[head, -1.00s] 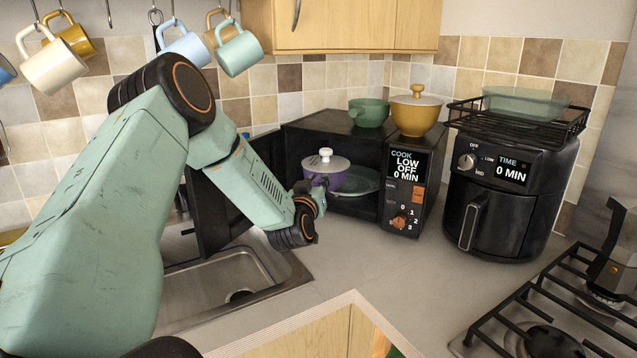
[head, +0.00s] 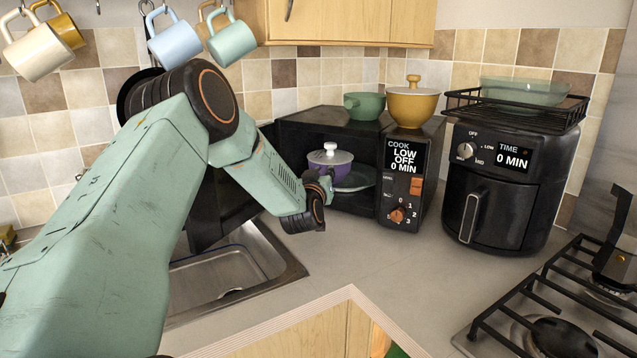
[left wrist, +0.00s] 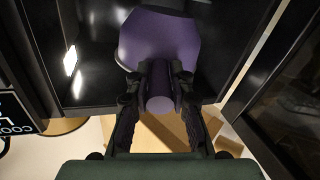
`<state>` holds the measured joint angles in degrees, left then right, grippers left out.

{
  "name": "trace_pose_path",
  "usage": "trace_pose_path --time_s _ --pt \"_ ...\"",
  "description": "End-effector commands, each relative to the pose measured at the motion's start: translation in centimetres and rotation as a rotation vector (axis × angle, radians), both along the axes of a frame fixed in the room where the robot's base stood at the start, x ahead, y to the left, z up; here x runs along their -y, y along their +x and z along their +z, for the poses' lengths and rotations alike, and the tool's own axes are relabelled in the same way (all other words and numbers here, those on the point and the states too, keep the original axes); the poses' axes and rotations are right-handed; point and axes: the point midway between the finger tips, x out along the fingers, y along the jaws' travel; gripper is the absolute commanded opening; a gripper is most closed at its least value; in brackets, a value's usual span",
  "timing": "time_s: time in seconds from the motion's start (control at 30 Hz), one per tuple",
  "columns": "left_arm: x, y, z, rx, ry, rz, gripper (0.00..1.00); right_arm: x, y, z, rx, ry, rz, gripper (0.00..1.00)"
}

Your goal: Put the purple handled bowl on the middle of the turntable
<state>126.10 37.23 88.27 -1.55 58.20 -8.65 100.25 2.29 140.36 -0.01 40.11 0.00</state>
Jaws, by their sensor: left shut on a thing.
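The purple handled bowl (head: 341,170) has a grey-purple lid with a white knob and is upright in the mouth of the open microwave. My left gripper (head: 326,184) is at its near side, shut on its handle. In the left wrist view the bowl (left wrist: 158,42) is ahead, and its handle (left wrist: 160,103) is between the fingers of my left gripper (left wrist: 160,82). The turntable (head: 361,181) is a round glassy plate inside the microwave, partly hidden behind the bowl and gripper. I cannot tell whether the bowl touches it. My right gripper is not in view.
The black microwave (head: 407,185) has a green bowl (head: 364,106) and a yellow lidded pot (head: 412,105) on top. Its door (head: 207,215) stands open at the left, near my arm. A sink (head: 225,275) lies below, an air fryer (head: 505,185) to the right. Mugs hang upper left.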

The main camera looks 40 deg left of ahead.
Motion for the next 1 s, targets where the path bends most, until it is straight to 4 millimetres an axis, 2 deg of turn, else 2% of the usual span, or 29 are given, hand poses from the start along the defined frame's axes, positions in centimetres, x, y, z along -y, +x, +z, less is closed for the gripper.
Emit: trace_pose_path --time_s 0.1,1.0 --pt "-0.2 0.9 -0.4 0.003 0.002 0.001 0.0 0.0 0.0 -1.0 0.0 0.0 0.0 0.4" --pt "-1.6 7.6 -1.5 0.003 0.003 0.0 0.0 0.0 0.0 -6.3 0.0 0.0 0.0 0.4"
